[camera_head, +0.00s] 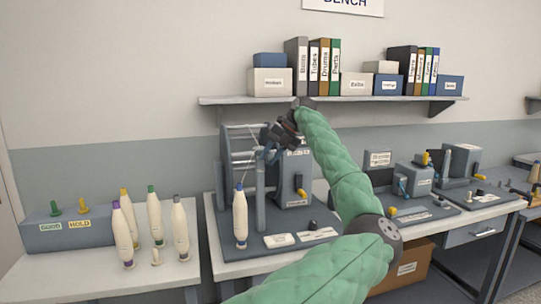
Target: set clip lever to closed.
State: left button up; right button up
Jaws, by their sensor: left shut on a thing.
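A grey bobbin machine (294,201) stands on the middle bench, with pale rods at its upper left and a yellow lever (301,194) on its front. My left gripper (270,147) is at the upper part of the machine, beside the rods. It is shut on a small blue part that looks like the clip lever, mostly hidden by the fingers. I cannot tell the lever's exact position. A cream bobbin with a blue tip (240,220) stands upright at the machine's left front. My right gripper is not in view.
Several cream bobbins (155,222) stand on the left bench before a grey box (68,233) labelled GOOD and HOLD. A shelf (340,99) with binders and boxes hangs above. More grey stations (418,178) stand on the right.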

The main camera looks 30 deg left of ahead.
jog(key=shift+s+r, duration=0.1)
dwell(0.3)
pick_arm(q)
jog(key=o, duration=1)
jog(key=shift+w, duration=0.1)
jog(key=shift+c, duration=0.2)
jog(key=b+v, duration=0.1)
jog(key=v, duration=0.6)
jog(key=shift+w+r+b, duration=0.15)
jog(key=shift+r+b, duration=0.15)
jog(key=shift+b, duration=0.05)
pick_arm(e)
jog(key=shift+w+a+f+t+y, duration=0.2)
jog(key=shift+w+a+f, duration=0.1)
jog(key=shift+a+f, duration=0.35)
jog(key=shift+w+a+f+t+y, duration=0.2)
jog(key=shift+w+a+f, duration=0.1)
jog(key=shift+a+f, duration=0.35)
pick_arm(q)
jog(key=shift+d, duration=0.1)
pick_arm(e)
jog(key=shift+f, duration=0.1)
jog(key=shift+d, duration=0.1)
